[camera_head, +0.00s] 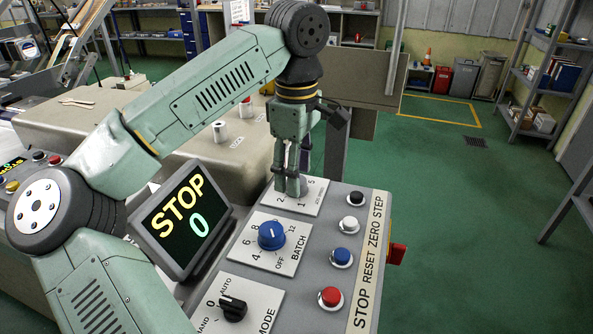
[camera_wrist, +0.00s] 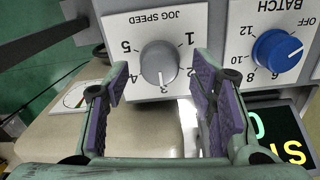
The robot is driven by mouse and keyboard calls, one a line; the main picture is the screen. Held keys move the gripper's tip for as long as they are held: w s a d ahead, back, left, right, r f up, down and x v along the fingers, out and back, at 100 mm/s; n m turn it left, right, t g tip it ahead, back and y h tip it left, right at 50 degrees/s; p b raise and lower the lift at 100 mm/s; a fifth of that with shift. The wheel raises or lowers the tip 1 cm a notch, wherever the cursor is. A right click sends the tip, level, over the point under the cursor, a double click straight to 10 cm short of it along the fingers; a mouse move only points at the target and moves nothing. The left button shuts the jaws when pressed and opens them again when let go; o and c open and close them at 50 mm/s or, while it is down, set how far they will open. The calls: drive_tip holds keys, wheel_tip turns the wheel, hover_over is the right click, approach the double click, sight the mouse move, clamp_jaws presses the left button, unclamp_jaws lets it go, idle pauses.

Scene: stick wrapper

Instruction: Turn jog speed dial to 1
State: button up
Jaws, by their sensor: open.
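The grey jog speed dial (camera_wrist: 159,62) sits on a white plate (camera_wrist: 110,22) marked 1 to 5, upside down in the wrist view. Its white mark appears to point at 3. In the head view, my gripper (camera_head: 290,188) is over this plate (camera_head: 311,203) at the far end of the panel and hides the dial. In the wrist view, my gripper (camera_wrist: 158,82) is open, with a purple-padded finger on either side of the dial and visible gaps between. I cannot tell how far above the plate the fingertips are.
The blue batch dial (camera_head: 272,235) is beside the jog plate, with the black mode dial (camera_head: 233,308) nearer. Black, white, blue and red buttons (camera_head: 330,297) line the panel's right. A tilted display (camera_head: 185,220) reading STOP 0 stands to the left.

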drive_tip(key=shift+f, duration=0.6)
drive_tip(key=c, duration=1.1)
drive_tip(key=shift+c, duration=0.2)
